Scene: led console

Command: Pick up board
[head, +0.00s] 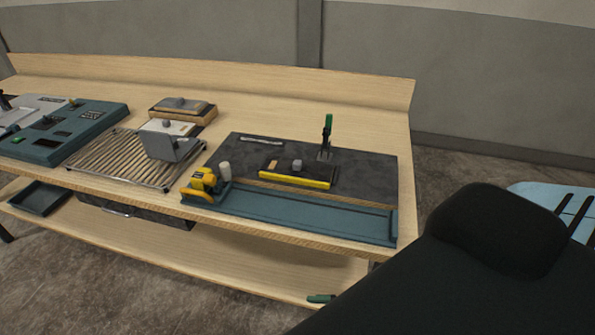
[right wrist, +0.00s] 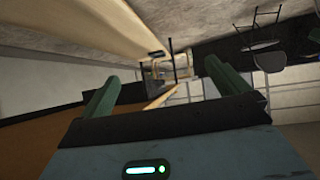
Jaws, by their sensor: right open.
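In the head view, a small dark board-like piece (head: 298,173) with a yellow front edge lies on a dark mat (head: 365,170) on the workbench. A small grey block and a tan block sit on it. I cannot tell for sure whether this piece is the board. My right gripper (right wrist: 162,85) shows in the right wrist view with its two green fingers wide apart and nothing between them. It is away from the mat. My left gripper is in neither view.
The wooden workbench (head: 250,105) also holds a teal tray (head: 300,212), a yellow tool (head: 203,181), a green-handled clamp (head: 326,138), a slatted rack (head: 112,160) and a teal console (head: 75,130). My dark arm fills the lower right of the head view.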

